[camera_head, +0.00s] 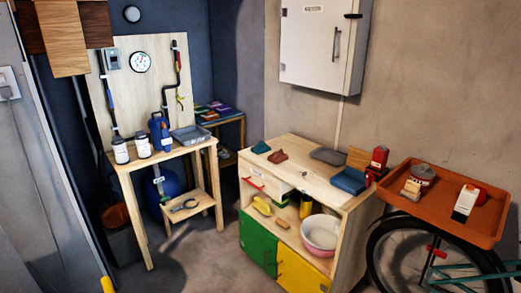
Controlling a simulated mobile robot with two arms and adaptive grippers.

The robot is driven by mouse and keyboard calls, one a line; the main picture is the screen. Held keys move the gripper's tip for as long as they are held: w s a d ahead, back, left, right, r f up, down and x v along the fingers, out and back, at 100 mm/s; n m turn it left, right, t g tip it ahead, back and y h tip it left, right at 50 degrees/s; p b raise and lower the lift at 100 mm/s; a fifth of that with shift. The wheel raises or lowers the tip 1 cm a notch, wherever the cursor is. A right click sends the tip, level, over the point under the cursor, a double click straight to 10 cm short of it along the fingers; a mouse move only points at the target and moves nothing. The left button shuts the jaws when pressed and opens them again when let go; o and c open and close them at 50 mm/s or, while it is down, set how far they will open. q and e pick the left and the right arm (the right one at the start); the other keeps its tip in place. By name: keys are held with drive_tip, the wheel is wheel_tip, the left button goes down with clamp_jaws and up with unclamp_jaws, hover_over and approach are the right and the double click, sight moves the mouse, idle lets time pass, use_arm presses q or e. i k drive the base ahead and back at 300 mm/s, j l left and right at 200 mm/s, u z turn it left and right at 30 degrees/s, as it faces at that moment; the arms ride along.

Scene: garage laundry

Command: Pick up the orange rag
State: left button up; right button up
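A crumpled rust-orange cloth (278,156), which looks like the orange rag, lies on the top of the wooden cabinet (300,170) in the middle of the view, near its left side. A dark teal cloth (261,147) lies just behind and left of it, apart from it. Neither of my grippers shows in the head view.
A grey flat item (327,156) and a blue folded item (350,180) lie farther right on the cabinet. A bicycle with an orange tray (456,207) stands at the right. A wooden table (178,149) with bottles stands left. Grey floor (205,262) lies open between table and cabinet.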

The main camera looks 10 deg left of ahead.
sight(277, 158)
drive_tip(key=i+j+z, duration=0.2)
drive_tip(key=i, duration=0.25)
drive_tip(key=i+j+z, duration=0.25)
drive_tip(key=i+j, duration=0.15)
drive_tip(key=i+j+z, duration=0.2)
drive_tip(key=i+j, duration=0.15)
drive_tip(key=j, duration=0.2)
drive_tip(key=i+j+z, duration=0.25)
drive_tip(key=j, duration=0.25)
drive_tip(key=i+j+z, duration=0.2)
drive_tip(key=i+j, duration=0.2)
drive_tip(key=j, duration=0.15)
